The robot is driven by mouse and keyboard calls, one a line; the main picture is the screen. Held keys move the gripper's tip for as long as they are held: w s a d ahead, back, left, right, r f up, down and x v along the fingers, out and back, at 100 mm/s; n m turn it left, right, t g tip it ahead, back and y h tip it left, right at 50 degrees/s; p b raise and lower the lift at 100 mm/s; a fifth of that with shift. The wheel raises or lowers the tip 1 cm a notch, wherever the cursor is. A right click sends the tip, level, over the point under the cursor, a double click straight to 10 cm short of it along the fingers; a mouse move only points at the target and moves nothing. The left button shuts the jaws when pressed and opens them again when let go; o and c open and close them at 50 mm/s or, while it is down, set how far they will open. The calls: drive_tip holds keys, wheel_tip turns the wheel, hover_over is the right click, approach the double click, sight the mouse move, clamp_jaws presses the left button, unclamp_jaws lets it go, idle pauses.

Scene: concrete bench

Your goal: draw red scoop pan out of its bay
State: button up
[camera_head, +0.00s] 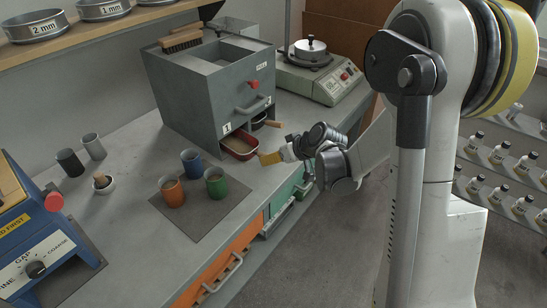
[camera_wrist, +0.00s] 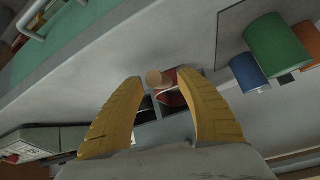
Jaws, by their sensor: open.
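The red scoop pan (camera_head: 238,146) sits in the lower left bay of the grey box (camera_head: 195,95), its front part showing at the bay's mouth. In the wrist view, the red pan (camera_wrist: 174,98) and the round end of its wooden handle (camera_wrist: 154,78) show between my yellow fingers. My gripper (camera_head: 276,157) is open, in front of the bay at the handle's end. In the wrist view, my gripper (camera_wrist: 160,82) has its fingers spread either side of the handle. I cannot tell whether they touch it.
A second pan with a wooden handle (camera_head: 272,123) sits in the neighbouring bay. Orange (camera_head: 172,191), blue (camera_head: 192,163) and green (camera_head: 215,182) cups stand on a dark mat left of my gripper. A scale (camera_head: 320,80) stands behind. The bench's front edge lies below my gripper.

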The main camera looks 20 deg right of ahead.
drive_tip(key=shift+s+r, duration=0.1)
drive_tip(key=v, duration=1.2)
drive_tip(key=s+a+r+m+h, duration=0.1)
drive_tip(key=s+a+r+h, duration=0.1)
drive_tip(key=s, duration=0.7)
drive_tip(key=s+a+r+m+h, duration=0.2)
drive_tip(key=s+r, duration=0.1)
drive_tip(key=s, duration=0.7)
drive_tip(key=shift+a+r+m+g, duration=0.25)
drive_tip(key=shift+r+m+g, duration=0.05)
drive_tip(key=shift+r, duration=0.05)
drive_tip(key=shift+o, duration=0.4)
